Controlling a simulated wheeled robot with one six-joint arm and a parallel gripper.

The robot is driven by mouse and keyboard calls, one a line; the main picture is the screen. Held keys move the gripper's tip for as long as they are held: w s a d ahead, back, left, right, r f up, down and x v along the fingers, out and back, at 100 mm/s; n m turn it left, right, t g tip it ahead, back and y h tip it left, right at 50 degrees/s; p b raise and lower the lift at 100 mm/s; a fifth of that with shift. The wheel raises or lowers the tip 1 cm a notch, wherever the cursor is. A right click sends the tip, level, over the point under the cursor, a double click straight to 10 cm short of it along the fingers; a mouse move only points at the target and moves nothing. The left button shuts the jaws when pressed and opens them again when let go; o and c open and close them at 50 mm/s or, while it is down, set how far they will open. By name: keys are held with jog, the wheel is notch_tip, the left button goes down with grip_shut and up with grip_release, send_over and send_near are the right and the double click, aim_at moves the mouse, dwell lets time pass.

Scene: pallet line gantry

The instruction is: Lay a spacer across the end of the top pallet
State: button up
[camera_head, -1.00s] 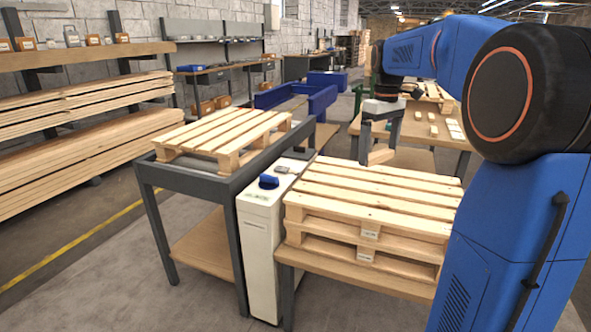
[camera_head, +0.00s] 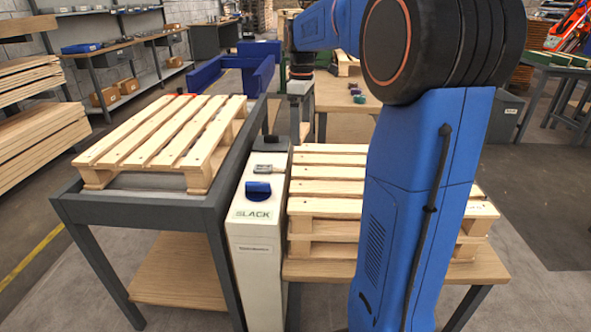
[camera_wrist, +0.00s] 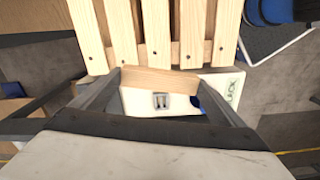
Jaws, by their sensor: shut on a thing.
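The top pallet (camera_head: 328,186) lies on a stack on a wooden bench, partly hidden behind my arm. In the wrist view its slat ends (camera_wrist: 118,50) fill the top. My gripper (camera_head: 300,110) is beyond the cabinet in the head view. In the wrist view my gripper (camera_wrist: 160,84) is shut on a short wooden spacer (camera_wrist: 158,81), with a finger at each end. The spacer lies across the picture just below the slat ends, slightly tilted, over the white cabinet's top. I cannot tell its height or whether it touches the pallet.
The white cabinet (camera_head: 256,250) with a blue knob (camera_head: 258,190) stands between the bench (camera_head: 325,271) and a dark table (camera_head: 203,212). A single pallet (camera_head: 165,130) lies on that table. A blue frame (camera_head: 234,70) stands behind.

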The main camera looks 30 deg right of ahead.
aim_at(299, 171)
jog(key=shift+w+a+f+n, duration=0.1)
jog(key=shift+w+f+n, duration=0.1)
jog(key=shift+f+n, duration=0.25)
jog(key=shift+w+a+f+n, duration=0.1)
jog(key=shift+w+f+n, duration=0.1)
jog(key=shift+f+n, duration=0.25)
jog(key=shift+f, duration=0.35)
jog(key=shift+n, duration=0.3)
jog(key=shift+f, duration=4.95)
jog(key=shift+f, duration=0.15)
jog(key=o, duration=0.7)
jog(key=shift+o, duration=0.2)
